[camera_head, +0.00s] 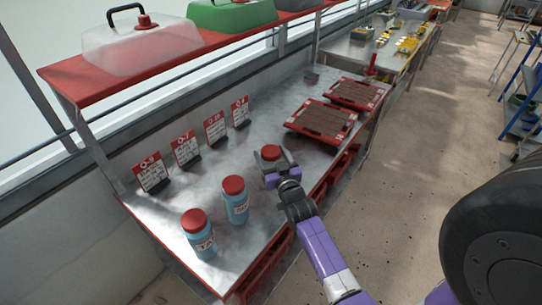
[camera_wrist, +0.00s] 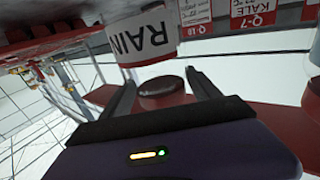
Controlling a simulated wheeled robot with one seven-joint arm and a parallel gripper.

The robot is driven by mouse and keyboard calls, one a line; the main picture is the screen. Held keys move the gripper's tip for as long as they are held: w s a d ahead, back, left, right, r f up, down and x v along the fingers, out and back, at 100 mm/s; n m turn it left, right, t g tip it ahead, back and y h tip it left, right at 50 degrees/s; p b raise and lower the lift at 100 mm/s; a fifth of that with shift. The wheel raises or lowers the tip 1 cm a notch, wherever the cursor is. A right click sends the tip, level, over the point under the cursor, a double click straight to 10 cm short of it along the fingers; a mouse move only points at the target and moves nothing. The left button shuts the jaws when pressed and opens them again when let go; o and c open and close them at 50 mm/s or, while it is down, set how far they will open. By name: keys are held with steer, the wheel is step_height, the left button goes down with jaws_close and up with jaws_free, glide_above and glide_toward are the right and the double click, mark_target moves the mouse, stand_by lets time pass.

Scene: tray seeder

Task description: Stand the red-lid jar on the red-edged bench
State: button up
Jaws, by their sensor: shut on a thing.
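A red-lid jar (camera_head: 271,153) is between the fingers of my gripper (camera_head: 278,170), over the middle of the metal bench (camera_head: 165,207). Its body is mostly hidden in the head view. In the wrist view its dark red lid (camera_wrist: 162,90) sits between the two fingers, with a white label reading "RAIN" beside it. My gripper is shut on the jar. I cannot tell whether the jar's base touches the bench. The bench has a grey top and red parts along its front side.
Two blue jars with red lids (camera_head: 235,201) (camera_head: 197,234) stand to the left on the bench. Several red-and-white sign cards (camera_head: 187,148) line the back. Red trays (camera_head: 322,121) lie to the right. A red shelf (camera_head: 62,77) overhangs the back. Bare metal shows between the jars and cards.

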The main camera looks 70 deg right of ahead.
steer(key=shift+f, duration=0.2)
steer(key=shift+f, duration=0.15)
steer(key=o, duration=1.9)
steer(key=shift+r, duration=0.2)
steer(key=s+a+n+t+y+b, duration=0.1)
steer(key=s+a+n+y, duration=0.35)
steer(key=a, duration=1.05)
steer(key=s+a+t+y+b, duration=0.15)
steer(key=s+a, duration=0.55)
steer(key=a, duration=0.7)
steer(key=s+a+r+n+y, duration=0.5)
steer(key=s+a+r+y, duration=0.2)
steer(key=s+a, duration=0.4)
steer(key=shift+a+r+p, duration=0.2)
steer(key=shift+a+p, duration=0.1)
steer(key=shift+a, duration=0.95)
